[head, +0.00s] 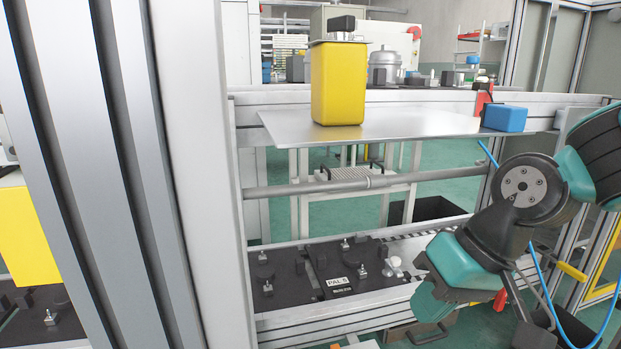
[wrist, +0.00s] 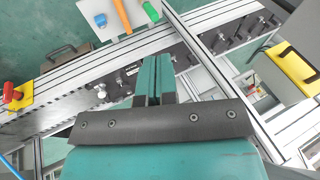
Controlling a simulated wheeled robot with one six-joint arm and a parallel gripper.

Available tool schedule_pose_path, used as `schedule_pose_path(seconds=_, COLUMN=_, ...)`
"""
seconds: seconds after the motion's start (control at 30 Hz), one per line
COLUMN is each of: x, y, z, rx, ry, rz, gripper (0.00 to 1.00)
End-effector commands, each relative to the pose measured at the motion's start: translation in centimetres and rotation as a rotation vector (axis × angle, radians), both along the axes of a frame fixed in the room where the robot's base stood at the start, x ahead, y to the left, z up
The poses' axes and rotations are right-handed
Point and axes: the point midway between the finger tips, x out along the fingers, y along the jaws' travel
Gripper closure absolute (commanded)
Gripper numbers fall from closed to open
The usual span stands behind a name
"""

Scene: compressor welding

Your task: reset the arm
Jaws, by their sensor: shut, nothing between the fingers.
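My gripper (wrist: 153,82) shows in the wrist view as two teal fingers lying side by side, shut with nothing between them. It points down over the metal frame and the rail with black fixture plates. In the head view my teal arm is at the right side, in front of the frame; I cannot make out the fingertips there.
A yellow container (head: 339,83) and a blue block (head: 504,118) are on the metal shelf (head: 410,124). Below, a black pallet (head: 300,275) labelled PAL sits on the conveyor. A thick grey post (head: 195,170) stands at the left. Green floor shows beyond the frame.

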Motion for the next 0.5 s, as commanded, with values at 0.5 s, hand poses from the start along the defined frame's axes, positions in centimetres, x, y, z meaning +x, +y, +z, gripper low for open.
schedule_pose_path(seconds=0.5, x=-10.8, y=-0.2, z=9.3, rx=-0.103, ry=-0.015, rz=0.333, gripper=1.0)
